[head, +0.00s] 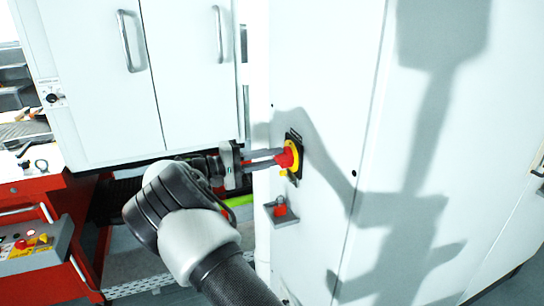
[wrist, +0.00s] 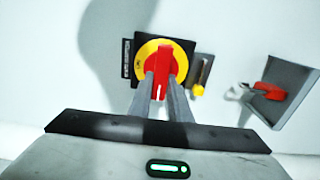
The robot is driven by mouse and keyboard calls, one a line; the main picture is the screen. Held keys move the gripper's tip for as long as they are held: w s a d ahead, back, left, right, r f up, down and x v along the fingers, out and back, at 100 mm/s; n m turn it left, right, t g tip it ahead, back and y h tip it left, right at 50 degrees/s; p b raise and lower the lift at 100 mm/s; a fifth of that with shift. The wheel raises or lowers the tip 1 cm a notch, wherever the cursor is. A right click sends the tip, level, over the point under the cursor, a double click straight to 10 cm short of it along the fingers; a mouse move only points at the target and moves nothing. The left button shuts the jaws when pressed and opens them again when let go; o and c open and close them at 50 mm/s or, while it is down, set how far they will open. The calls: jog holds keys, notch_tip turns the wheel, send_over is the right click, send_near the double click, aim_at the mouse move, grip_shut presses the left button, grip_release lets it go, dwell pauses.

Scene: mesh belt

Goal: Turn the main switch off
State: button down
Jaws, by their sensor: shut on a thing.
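The main switch is a red handle (wrist: 162,66) on a round yellow plate (wrist: 178,48) with a black backing, mounted on the white cabinet. In the head view the red handle (head: 284,159) and yellow plate (head: 295,157) face left. My gripper (wrist: 161,80) is shut on the red handle, one finger on each side of it. In the wrist view the handle points along the gripper, with a white mark at its near end. In the head view my gripper (head: 276,158) reaches the switch from the left.
A small grey shelf (head: 286,218) below the switch holds a red padlock (wrist: 269,90). A yellow-tipped piece (wrist: 198,89) hangs beside the switch plate. White cabinet doors with handles (head: 124,41) stand at upper left. A red workbench (head: 72,205) and control box (head: 35,250) are at left.

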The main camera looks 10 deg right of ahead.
dwell(0.3)
jog(key=c, duration=1.6)
grip_release()
jog(key=shift+c, duration=0.2)
jog(key=s+a, duration=0.3)
jog(key=a, duration=1.4)
jog(key=shift+s+b, duration=0.2)
jog(key=shift+b, duration=0.1)
